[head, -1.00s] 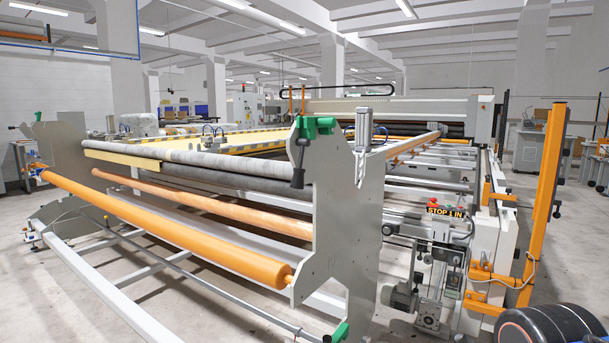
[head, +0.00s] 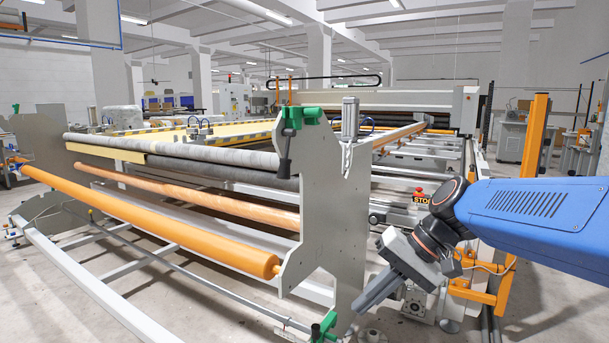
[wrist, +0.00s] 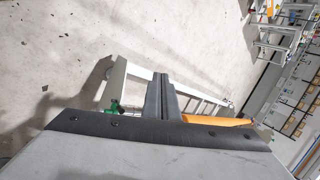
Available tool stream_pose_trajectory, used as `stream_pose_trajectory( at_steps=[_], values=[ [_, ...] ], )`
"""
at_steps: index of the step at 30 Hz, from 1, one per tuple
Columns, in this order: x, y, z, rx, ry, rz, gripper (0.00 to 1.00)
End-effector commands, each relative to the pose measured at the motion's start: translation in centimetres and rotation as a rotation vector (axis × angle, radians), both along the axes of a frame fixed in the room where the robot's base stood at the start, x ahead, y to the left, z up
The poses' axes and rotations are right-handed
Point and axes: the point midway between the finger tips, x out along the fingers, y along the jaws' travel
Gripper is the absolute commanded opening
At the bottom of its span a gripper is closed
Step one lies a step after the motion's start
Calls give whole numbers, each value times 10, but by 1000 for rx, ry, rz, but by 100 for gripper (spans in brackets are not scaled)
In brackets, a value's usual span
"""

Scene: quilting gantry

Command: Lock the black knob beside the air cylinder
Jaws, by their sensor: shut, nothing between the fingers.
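The black knob (head: 284,163) hangs from a green clamp (head: 303,116) at the top of the grey end plate in the head view. The silver air cylinder (head: 350,118) stands upright just to its right. My gripper (head: 362,303) is low and to the right of the knob, well apart from it, pointing down and left. Its fingers are together with nothing between them. In the wrist view the closed fingers (wrist: 161,82) point toward the floor and the machine's lower frame. The knob cannot be made out in the wrist view.
The grey end plate (head: 325,215) stands left of my gripper. A second green clamp (head: 324,326) sits low at the front. An orange roller (head: 150,220) spans the left. An orange post (head: 536,150) stands at the right. Bare floor (wrist: 60,60) shows in the wrist view.

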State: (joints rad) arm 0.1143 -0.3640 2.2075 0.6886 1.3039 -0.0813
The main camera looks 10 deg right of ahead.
Motion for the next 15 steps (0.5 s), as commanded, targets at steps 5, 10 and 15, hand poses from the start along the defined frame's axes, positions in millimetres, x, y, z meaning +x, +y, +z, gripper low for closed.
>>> stream_pose_trajectory(
  at_steps=[5,10,15],
  values=[
    [41,14,28,157,40,-7,0],
    [82,22,57,312,61,-10,0],
    [124,24,85,467,72,-9,0]
  ],
)
